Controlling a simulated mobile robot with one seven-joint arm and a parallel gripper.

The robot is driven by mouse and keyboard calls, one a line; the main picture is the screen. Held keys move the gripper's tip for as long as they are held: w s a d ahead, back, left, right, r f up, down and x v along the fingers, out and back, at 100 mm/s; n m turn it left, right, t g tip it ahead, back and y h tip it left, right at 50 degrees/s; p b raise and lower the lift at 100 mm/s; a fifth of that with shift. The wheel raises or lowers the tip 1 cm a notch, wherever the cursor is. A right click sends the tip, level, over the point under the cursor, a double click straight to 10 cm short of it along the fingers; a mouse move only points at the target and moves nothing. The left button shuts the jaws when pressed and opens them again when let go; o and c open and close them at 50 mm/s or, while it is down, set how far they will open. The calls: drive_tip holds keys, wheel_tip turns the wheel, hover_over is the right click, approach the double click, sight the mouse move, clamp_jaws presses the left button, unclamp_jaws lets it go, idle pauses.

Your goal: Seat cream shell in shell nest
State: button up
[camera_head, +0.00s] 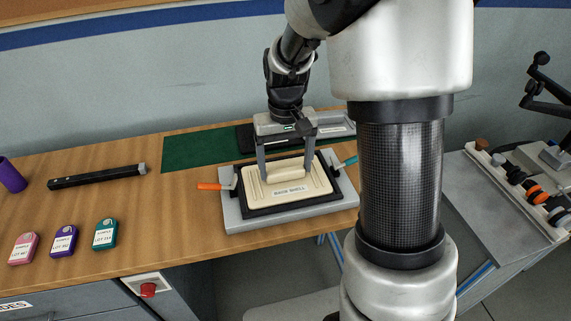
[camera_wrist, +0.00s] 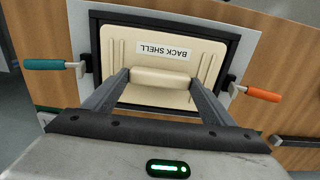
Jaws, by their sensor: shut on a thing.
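The cream shell (camera_head: 290,188), labelled BACK SHELL, lies flat within the black frame of the shell nest (camera_head: 244,203). In the wrist view the shell (camera_wrist: 190,75) sits inside the nest's dark rim (camera_wrist: 165,19), with dark margins around it. My gripper (camera_head: 286,172) is above the nest, its two fingers shut on the raised grip bar of the shell, as the wrist view shows (camera_wrist: 163,78). The nest has an orange-handled clamp (camera_head: 214,186) on the left and a teal-handled clamp (camera_head: 345,162) on the right, both handles pointing outward. I cannot tell whether the shell is fully down.
A green mat (camera_head: 195,150) lies behind the nest, with a dark fixture beside it. A black bar (camera_head: 97,176), a purple cup (camera_head: 11,176) and pink, purple and teal sample tags (camera_head: 104,234) lie to the left. A red button (camera_head: 148,289) is on the bench front.

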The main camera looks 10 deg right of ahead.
drive_tip(key=shift+f, duration=0.1)
drive_tip(key=o, duration=1.5)
drive_tip(key=shift+o, duration=0.2)
